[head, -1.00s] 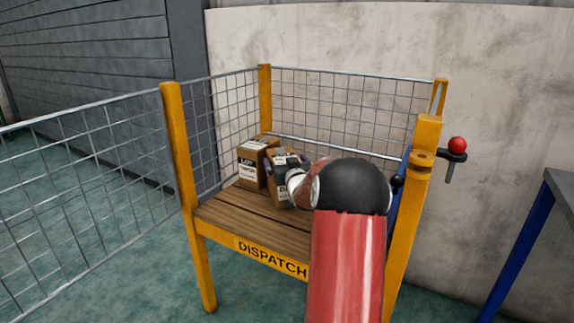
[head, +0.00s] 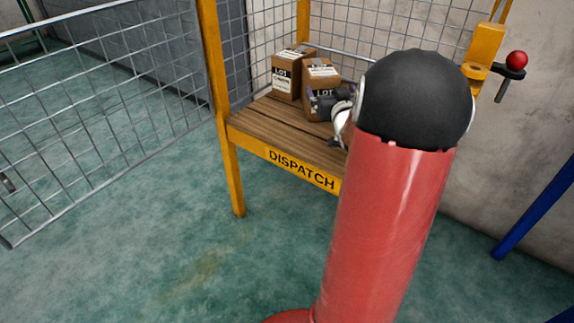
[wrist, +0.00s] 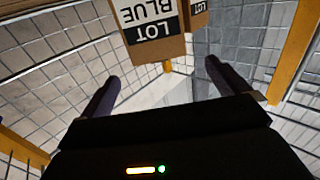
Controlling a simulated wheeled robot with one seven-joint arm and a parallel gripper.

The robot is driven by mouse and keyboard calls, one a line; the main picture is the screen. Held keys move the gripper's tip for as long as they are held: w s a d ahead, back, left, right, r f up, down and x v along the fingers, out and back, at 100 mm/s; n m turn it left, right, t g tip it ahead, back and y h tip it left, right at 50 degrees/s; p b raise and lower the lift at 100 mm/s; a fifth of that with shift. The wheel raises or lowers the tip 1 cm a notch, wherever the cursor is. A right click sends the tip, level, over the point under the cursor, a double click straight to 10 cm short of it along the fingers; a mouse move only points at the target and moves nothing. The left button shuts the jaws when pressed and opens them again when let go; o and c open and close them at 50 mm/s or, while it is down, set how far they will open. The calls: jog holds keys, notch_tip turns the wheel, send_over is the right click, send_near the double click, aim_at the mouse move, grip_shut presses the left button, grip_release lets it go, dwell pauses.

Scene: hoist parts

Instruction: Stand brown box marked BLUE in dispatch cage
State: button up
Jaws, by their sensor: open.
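The brown box marked BLUE (head: 321,76) stands upright on the wooden deck of the dispatch cage (head: 262,116). Its white and black label shows upside down in the wrist view (wrist: 150,18), reading LOT BLUE. My gripper (head: 318,103) is in front of the box in the head view, partly covering its lower face. In the wrist view my gripper (wrist: 162,69) has its two fingers wide apart with nothing between them. The box lies beyond the fingertips there. My red arm and black joint hide the right part of the cage.
A second brown LOT box (head: 288,75) stands close behind and left of it on the deck. Yellow posts (head: 222,120) and wire mesh bound the cage. A mesh panel (head: 100,110) swings out at left. A red-knobbed latch (head: 516,60) is at right. The green floor in front is clear.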

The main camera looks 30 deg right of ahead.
jog(key=s+a+r+n+g+y, duration=0.1)
jog(key=s+a+g, duration=0.1)
jog(key=a, duration=0.6)
jog(key=s+a+r+g+y, duration=0.1)
jog(key=s+a+g, duration=0.1)
jog(key=a, duration=0.6)
jog(key=s+a+f+n+g+y, duration=0.1)
jog(key=s+a+f+g+y, duration=0.1)
jog(key=s+a, duration=0.7)
jog(key=s+a+f+n+g+y, duration=0.2)
jog(key=s+a+f+g+y, duration=0.1)
jog(key=s+a, duration=0.6)
jog(key=s+g, duration=0.1)
jog(key=s, duration=0.3)
jog(key=shift+g, duration=0.4)
